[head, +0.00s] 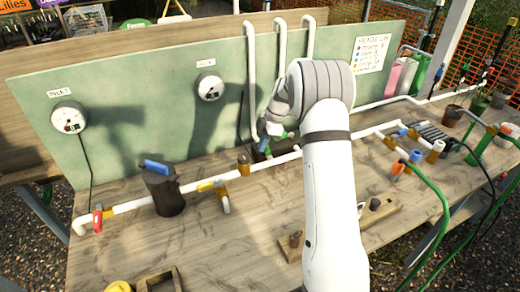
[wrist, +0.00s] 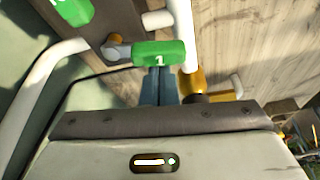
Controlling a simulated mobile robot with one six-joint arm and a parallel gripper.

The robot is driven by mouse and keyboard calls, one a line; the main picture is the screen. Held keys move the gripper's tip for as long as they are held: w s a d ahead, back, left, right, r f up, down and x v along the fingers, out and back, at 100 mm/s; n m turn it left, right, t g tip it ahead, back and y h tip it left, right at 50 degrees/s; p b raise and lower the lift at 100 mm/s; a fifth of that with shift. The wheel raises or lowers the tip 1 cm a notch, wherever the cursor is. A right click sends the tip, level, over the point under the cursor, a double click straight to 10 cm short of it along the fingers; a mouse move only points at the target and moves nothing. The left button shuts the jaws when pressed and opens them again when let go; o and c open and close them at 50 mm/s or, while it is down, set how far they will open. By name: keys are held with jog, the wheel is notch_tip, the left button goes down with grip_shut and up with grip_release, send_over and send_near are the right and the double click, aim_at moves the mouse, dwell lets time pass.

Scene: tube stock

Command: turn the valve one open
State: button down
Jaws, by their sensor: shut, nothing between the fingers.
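The green valve handle marked 1 (wrist: 150,55) is in the upper middle of the wrist view, lying crosswise in the picture. A grey and orange valve stem (wrist: 117,45) shows at its left end, by a dark block (wrist: 125,20). My gripper (wrist: 159,72) has its blue-grey fingers together, with nothing between them. The fingertips are right at the lower edge of this handle; I cannot tell whether they touch it. In the head view my gripper (head: 268,138) is low at the back of the bench, and my arm hides much of the valve.
A second green handle (wrist: 75,10) is at the upper left of the wrist view. White pipe (head: 130,206) runs along the bench, with a blue-handled valve (head: 157,167) and a red one (head: 97,218) at left. A wooden block (head: 380,212) lies right of my arm.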

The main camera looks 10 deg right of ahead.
jog(key=shift+d+f+n+b, duration=0.25)
jog(key=shift+f+n+b, duration=0.15)
jog(key=shift+n, duration=0.1)
jog(key=shift+s+d+r+b, duration=0.1)
jog(key=shift+d+r+b, duration=0.2)
jog(key=shift+r+b, duration=0.1)
notch_tip(320, 180, up, 10)
jog(key=b, duration=0.2)
jog(key=s+a+r+m+h, duration=0.1)
jog(key=s+r+m, duration=0.1)
jog(key=s, duration=0.2)
jog(key=s+a+r+m, duration=0.2)
jog(key=s+m, duration=0.1)
jog(key=s, duration=0.1)
jog(key=s+f+m+t+h, duration=0.1)
jog(key=s+m, duration=0.6)
jog(key=s, duration=0.7)
jog(key=s+a+f+m+t+h, duration=0.1)
jog(key=s+f+m, duration=0.2)
jog(key=s+m, duration=0.4)
jog(key=s, duration=0.8)
jog(key=shift+a+f+t+h, duration=0.15)
jog(key=shift+f+t+h, duration=0.25)
